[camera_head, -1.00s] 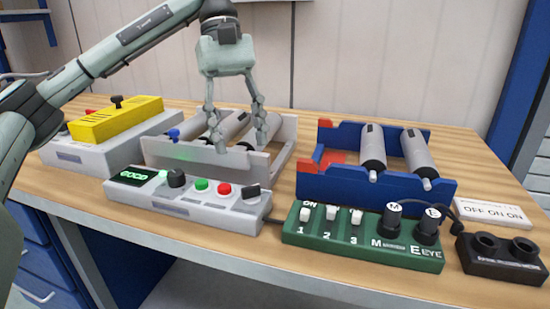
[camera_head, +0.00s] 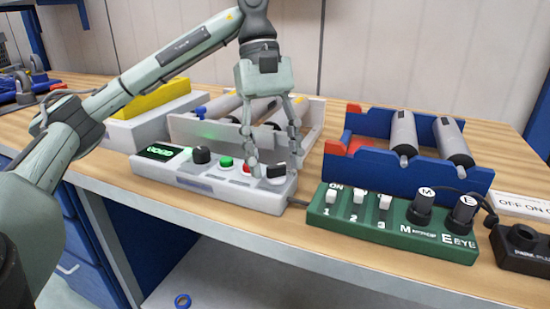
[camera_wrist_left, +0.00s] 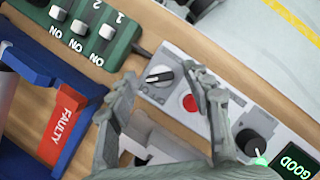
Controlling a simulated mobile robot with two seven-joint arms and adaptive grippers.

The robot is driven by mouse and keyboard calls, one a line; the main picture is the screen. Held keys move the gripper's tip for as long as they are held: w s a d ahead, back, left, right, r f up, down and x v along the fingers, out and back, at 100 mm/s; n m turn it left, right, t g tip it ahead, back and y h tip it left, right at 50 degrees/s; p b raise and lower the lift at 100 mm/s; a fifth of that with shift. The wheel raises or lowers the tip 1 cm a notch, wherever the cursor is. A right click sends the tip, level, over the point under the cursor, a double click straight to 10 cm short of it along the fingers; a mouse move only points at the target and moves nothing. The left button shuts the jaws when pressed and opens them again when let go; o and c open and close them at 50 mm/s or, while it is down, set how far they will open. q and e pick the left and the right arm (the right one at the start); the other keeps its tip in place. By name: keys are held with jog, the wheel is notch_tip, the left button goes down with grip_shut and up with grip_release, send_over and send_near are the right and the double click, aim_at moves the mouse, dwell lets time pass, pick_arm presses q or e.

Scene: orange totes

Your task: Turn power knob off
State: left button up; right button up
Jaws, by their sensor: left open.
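A grey control panel (camera_head: 210,179) lies on the bench with a lit green display (camera_head: 163,152). At its right end is a black knob with a pale pointer (camera_head: 279,171), which also shows in the left wrist view (camera_wrist_left: 159,76). A round black knob (camera_head: 201,155) sits beside the display; I cannot read which knob is labelled power. My left gripper (camera_head: 273,166) is open and points down at the right-end knob, one fingertip on each side. In the left wrist view my gripper (camera_wrist_left: 162,88) shows a gap around that knob; contact is unclear. My right gripper is not in view.
A green button (camera_head: 226,163) and a red button (camera_wrist_left: 190,102) sit beside the knobs. A grey tray with cylinders (camera_head: 308,135) stands behind, a blue tray (camera_head: 455,180) at right. A green switch box (camera_head: 390,232) and a black box (camera_head: 520,250) are near the front edge.

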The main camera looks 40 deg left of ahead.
pick_arm(q)
jog(key=c, duration=1.1)
grip_shut()
